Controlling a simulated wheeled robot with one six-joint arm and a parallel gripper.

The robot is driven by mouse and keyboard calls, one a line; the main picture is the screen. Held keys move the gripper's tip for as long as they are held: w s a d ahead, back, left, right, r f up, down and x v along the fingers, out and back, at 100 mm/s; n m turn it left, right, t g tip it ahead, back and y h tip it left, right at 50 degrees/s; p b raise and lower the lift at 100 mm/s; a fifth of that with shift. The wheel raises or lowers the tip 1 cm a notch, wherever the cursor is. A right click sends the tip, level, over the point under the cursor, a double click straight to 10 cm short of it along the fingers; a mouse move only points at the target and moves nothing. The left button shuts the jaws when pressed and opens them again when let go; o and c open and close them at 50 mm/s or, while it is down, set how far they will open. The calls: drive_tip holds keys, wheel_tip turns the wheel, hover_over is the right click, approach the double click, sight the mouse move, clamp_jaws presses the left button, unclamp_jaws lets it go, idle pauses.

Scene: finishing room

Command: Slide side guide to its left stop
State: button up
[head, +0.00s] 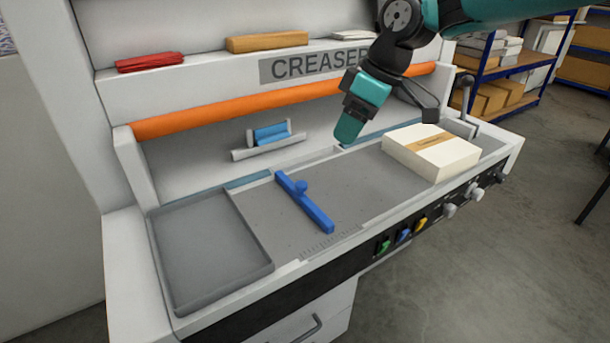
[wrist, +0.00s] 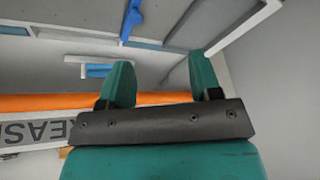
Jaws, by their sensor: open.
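The side guide is a blue bar (head: 318,215) with a round knob, lying across the grey bed of the creaser in the head view. It lies to the right of the grey tray, with a strip of bare bed between them. Part of a blue piece, likely the same guide (wrist: 130,20), shows at the top of the wrist view. My gripper (head: 349,126) is above the bed, right of and higher than the guide, not touching it. In the wrist view its two teal fingers (wrist: 160,78) stand apart with nothing between them. I cannot make out a left stop.
A grey tray (head: 166,255) fills the bed's left end. A white paper stack (head: 462,156) with a tan band sits to the right. An orange roller (head: 240,104) spans the back, above a small holder with a blue block (head: 270,133). Coloured switches (head: 403,236) line the front.

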drive_tip(key=w+a+f+n, duration=0.2)
drive_tip(key=w, duration=0.5)
drive_tip(key=p, duration=0.3)
approach(302, 183)
drive_tip(key=x, duration=0.9)
drive_tip(key=shift+f, duration=0.1)
